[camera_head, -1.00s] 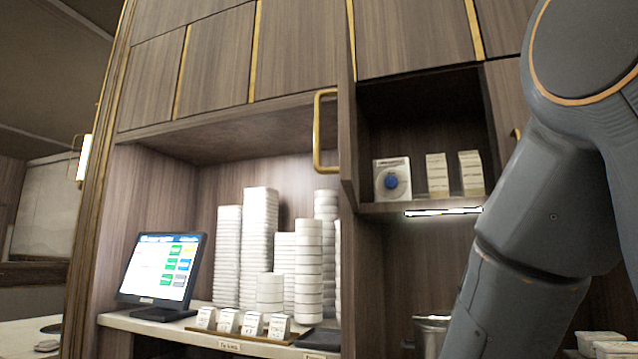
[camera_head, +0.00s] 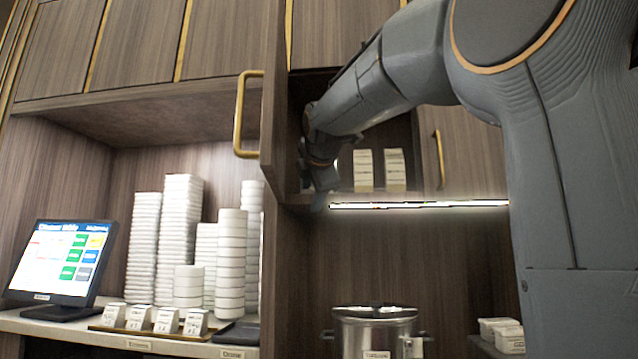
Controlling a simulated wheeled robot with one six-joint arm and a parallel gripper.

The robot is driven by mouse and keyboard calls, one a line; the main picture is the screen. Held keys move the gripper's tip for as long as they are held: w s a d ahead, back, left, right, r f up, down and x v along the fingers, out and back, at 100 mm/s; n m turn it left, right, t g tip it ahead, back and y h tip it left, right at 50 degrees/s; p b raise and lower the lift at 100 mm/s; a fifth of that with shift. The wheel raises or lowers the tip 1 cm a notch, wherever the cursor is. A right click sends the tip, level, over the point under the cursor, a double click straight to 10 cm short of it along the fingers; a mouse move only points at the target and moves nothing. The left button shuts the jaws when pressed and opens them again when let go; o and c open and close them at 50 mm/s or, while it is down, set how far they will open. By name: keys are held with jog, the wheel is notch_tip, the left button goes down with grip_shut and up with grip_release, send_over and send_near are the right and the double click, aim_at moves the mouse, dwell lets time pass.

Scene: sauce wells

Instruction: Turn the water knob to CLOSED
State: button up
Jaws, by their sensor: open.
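The water knob is hidden in the current head view behind the end of my arm, at the left side of the open cupboard (camera_head: 400,128). The earlier head view shows it as a round blue knob on a white panel. My gripper (camera_head: 318,188) is inside the cupboard opening, close to the left side wall, where the panel stands. It is seen small and dark from behind, and it is open. I cannot tell whether it touches the knob.
The open cupboard door (camera_head: 273,110) with a brass handle (camera_head: 240,115) stands left of my gripper. Two stacks of small boxes (camera_head: 380,170) are on the shelf to the right. A lit strip (camera_head: 420,204) runs under it. A steel pot (camera_head: 375,332) stands below.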

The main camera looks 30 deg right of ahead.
notch_tip(320, 180, up, 9)
jog(key=s+d+n+t+h, duration=0.1)
jog(key=s+d+n, duration=0.1)
jog(key=p+x, duration=0.2)
jog(key=x, duration=0.5)
jog(key=shift+p, duration=0.3)
jog(key=shift+r, duration=0.1)
jog(key=c, duration=1)
jog(key=shift+c, duration=0.2)
